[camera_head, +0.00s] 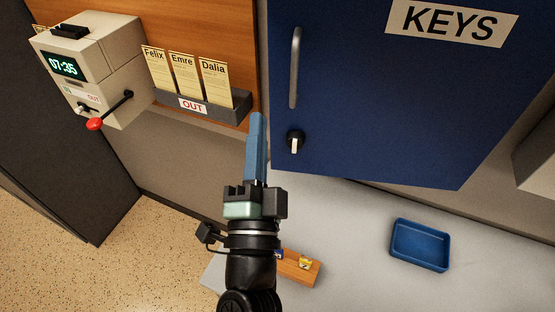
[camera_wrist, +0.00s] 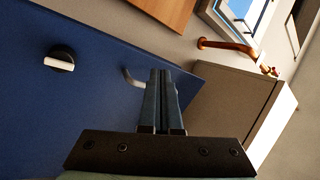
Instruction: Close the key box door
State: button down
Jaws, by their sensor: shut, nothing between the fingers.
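The key box door (camera_head: 385,100) is a dark blue panel with a white "KEYS" label (camera_head: 452,22). Its outer face is toward me, and I cannot tell whether it is flush or ajar. A grey bar handle (camera_head: 295,68) and a black knob with a white grip (camera_head: 295,142) are near its left edge. The wrist view shows the door (camera_wrist: 60,110), knob (camera_wrist: 60,60) and part of the handle (camera_wrist: 132,78). My gripper (camera_head: 257,118) has its blue fingers together and empty, just left of the door's lower left edge in the head view. In the wrist view the fingertips (camera_wrist: 160,74) overlap the door beside the handle. Contact is unclear.
A grey card rack (camera_head: 215,110) marked "OUT" holds several name cards left of my gripper. A time clock (camera_head: 90,65) with a red-knobbed lever stands farther left. Below are a blue tray (camera_head: 420,245) and a wooden block (camera_head: 310,272). The grey surface between is mostly clear.

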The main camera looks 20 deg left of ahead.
jog(key=s+d+f+m+g+h, duration=0.1)
jog(key=s+f+m+g+h, duration=0.15)
jog(key=f, duration=0.65)
jog(key=s+d+f+m+g+h, duration=0.15)
jog(key=s+f+m, duration=0.25)
jog(key=f, duration=0.5)
jog(key=p, duration=0.3)
send_near(279, 160)
jog(key=shift+t, duration=0.3)
jog(key=x, duration=0.5)
jog(key=shift+w+f, duration=0.1)
jog(key=shift+f, duration=0.15)
jog(key=shift+x, duration=0.8)
